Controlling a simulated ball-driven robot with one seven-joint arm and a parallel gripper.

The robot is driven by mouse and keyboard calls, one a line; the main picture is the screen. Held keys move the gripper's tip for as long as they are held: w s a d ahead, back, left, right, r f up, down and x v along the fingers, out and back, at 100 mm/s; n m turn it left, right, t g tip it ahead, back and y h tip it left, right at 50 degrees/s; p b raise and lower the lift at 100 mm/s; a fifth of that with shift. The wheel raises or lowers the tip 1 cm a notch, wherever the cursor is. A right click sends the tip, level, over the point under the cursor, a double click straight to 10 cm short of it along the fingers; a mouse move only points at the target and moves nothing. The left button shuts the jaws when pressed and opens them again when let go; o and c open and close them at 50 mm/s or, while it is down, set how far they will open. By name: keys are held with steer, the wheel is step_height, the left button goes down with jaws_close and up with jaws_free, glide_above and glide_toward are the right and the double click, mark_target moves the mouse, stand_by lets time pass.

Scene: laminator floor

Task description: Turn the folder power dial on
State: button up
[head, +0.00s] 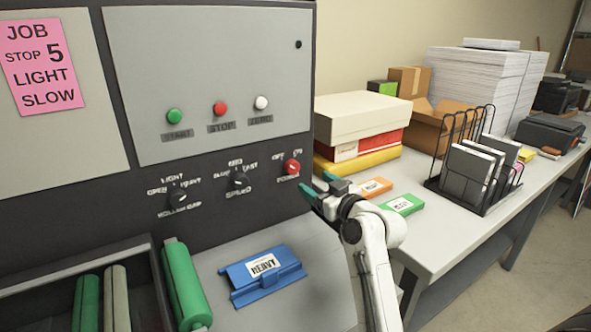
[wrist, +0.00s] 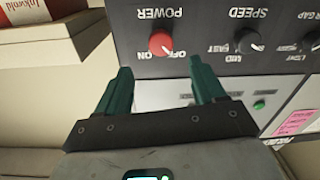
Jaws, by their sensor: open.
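The red power dial (head: 291,167) sits at the right end of the lower row of knobs on the machine's dark panel, with OFF and ON marked above it. In the wrist view, which is upside down, the dial (wrist: 161,43) lies ahead of the fingertips and roughly between their lines. My gripper (head: 316,193) is at the right of the panel, a little below and right of the dial. Its two green fingers (wrist: 160,72) are apart with nothing between them, and they do not appear to touch the dial. I cannot clearly tell where the dial's pointer is set.
A black speed knob (head: 239,181) and a roller gap knob (head: 178,197) are left of the dial. Green, red and white buttons (head: 220,108) are above. A blue HEAVY block (head: 263,274) lies below. Stacked boxes (head: 362,118) and a wire rack (head: 475,170) stand right.

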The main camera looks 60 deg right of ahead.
mark_target(295, 170)
steer(key=p+x, duration=0.1)
steer(key=x, duration=0.8)
steer(key=shift+w+a, duration=0.1)
steer(key=c, duration=1.1)
